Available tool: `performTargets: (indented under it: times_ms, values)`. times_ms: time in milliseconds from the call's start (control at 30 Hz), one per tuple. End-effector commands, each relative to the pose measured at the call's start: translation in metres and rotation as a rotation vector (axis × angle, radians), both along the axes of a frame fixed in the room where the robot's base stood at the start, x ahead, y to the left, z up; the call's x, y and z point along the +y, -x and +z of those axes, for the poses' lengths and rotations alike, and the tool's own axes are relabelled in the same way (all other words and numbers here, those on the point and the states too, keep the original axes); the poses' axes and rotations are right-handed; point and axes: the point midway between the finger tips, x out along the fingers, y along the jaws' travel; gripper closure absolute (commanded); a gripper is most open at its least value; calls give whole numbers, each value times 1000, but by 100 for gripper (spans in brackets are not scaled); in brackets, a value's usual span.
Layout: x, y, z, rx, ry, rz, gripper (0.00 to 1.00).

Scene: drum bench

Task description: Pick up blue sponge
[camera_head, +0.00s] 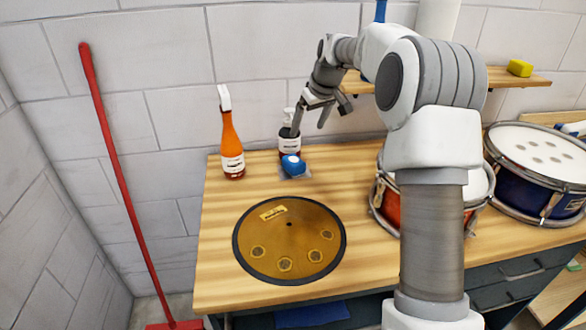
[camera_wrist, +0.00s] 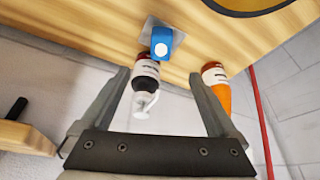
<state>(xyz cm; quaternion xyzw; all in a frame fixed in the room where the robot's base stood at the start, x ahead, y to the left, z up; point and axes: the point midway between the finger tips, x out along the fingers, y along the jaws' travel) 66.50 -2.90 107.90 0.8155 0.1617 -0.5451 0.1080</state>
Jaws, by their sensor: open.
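The blue sponge (camera_head: 293,165) is a small blue block with a white round spot, lying on a small grey square sheet near the back of the wooden bench. It shows in the upper middle of the wrist view (camera_wrist: 163,36), beyond and between my fingertips. My gripper (camera_head: 312,117) is open and empty, raised above the back of the bench, above and slightly right of the sponge. Its two fingers stand wide apart in the wrist view (camera_wrist: 158,75). Nothing hides the sponge in either view.
A dark bottle with a white top (camera_head: 289,142) stands right behind the sponge, close to my fingers. An orange spray bottle (camera_head: 231,145) stands left. A gold disc (camera_head: 290,235) lies in front. Drums (camera_head: 545,160) stand right. A shelf (camera_head: 500,76) holds a yellow block (camera_head: 520,68).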

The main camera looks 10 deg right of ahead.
Motion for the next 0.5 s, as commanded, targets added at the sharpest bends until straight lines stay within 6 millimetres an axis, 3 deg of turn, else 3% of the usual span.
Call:
performTargets:
  times_ms: [500]
  values:
    - [15, -35, -92, 1, -1, 3, 5]
